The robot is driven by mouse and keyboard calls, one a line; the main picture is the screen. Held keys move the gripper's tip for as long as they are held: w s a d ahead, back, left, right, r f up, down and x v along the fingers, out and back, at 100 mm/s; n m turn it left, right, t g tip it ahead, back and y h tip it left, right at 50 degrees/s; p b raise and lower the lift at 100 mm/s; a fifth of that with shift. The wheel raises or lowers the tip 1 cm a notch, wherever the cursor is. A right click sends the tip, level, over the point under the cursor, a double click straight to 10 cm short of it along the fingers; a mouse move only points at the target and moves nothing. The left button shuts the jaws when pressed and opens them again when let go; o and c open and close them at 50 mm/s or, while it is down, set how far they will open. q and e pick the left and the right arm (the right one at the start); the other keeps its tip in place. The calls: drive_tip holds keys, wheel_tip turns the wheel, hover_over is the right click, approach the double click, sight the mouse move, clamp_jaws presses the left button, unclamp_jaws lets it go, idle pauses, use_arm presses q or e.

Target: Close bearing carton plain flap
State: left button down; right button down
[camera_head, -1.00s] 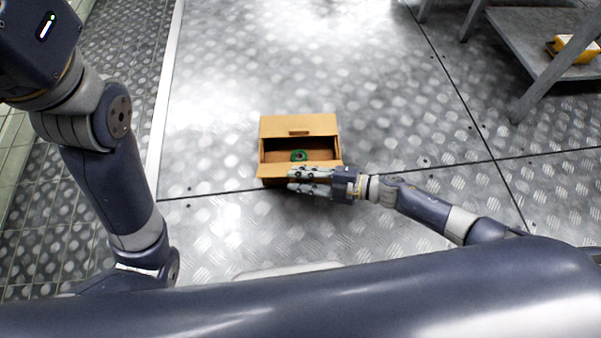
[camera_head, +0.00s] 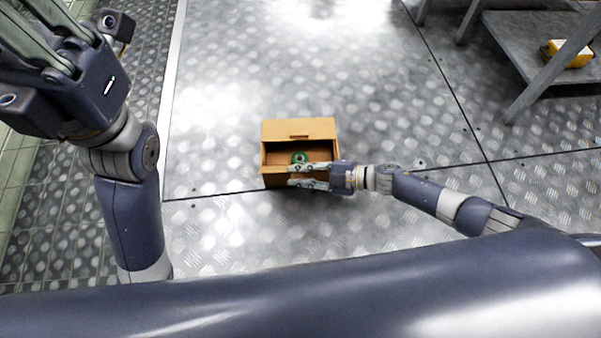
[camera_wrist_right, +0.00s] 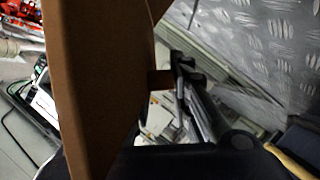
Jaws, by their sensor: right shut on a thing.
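The bearing carton (camera_head: 276,182) is a brown box standing open on the metal floor in the head view. Its far flap (camera_head: 285,130), with a dark slot, is folded back. A green ring-shaped item (camera_head: 299,157) lies inside. My right gripper (camera_head: 308,176) is at the near side, shut on the near plain flap (camera_head: 283,172), its fingers one on each side. The fingers partly hide that flap. In the right wrist view a brown carton panel (camera_wrist_right: 95,90) fills the left, beside the gripper's fingers (camera_wrist_right: 180,90). My left gripper (camera_head: 50,40) is raised at the upper left, fingertips out of frame.
A grey metal stand (camera_head: 530,50) with a yellow object (camera_head: 570,53) on its shelf is at the upper right. The patterned metal floor (camera_head: 380,90) around the carton is clear.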

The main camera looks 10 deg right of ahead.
drive_tip(key=c, duration=1.5)
unclamp_jaws()
drive_tip(key=shift+s+d+f, duration=0.1)
drive_tip(key=shift+s+f, duration=0.05)
drive_tip(key=shift+f, duration=0.1)
drive_tip(key=shift+r, duration=0.1)
drive_tip(key=v, duration=1.2)
drive_tip(key=shift+c, duration=0.7)
